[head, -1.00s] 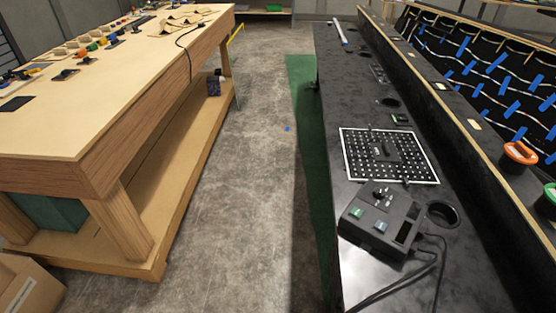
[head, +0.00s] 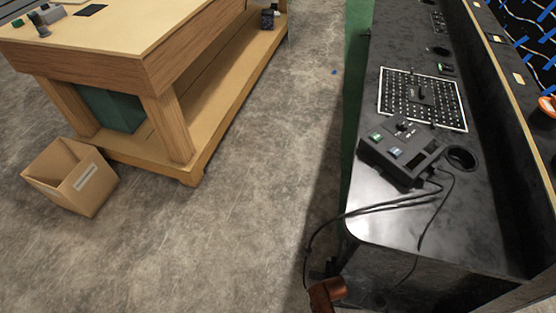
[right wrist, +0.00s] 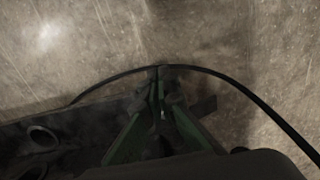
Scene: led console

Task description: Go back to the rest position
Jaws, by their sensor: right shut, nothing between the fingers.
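My right gripper (right wrist: 160,72) is shut and empty in the right wrist view. Its narrow fingers meet near the middle of the picture, over the concrete floor. A black cable (right wrist: 235,82) runs across the view close to the fingertips; I cannot tell whether they touch. In the head view a copper-brown part (head: 327,293) shows at the bottom edge, beside the near end of the black table, likely part of my right arm. My left gripper is not in view.
The black table (head: 385,215) carries a control box (head: 402,155) and a white-dotted perforated board (head: 422,98). Cables (head: 365,208) hang off its near end. A wooden workbench (head: 150,75) and an open cardboard box (head: 75,178) stand left. Bare floor (head: 240,220) lies between.

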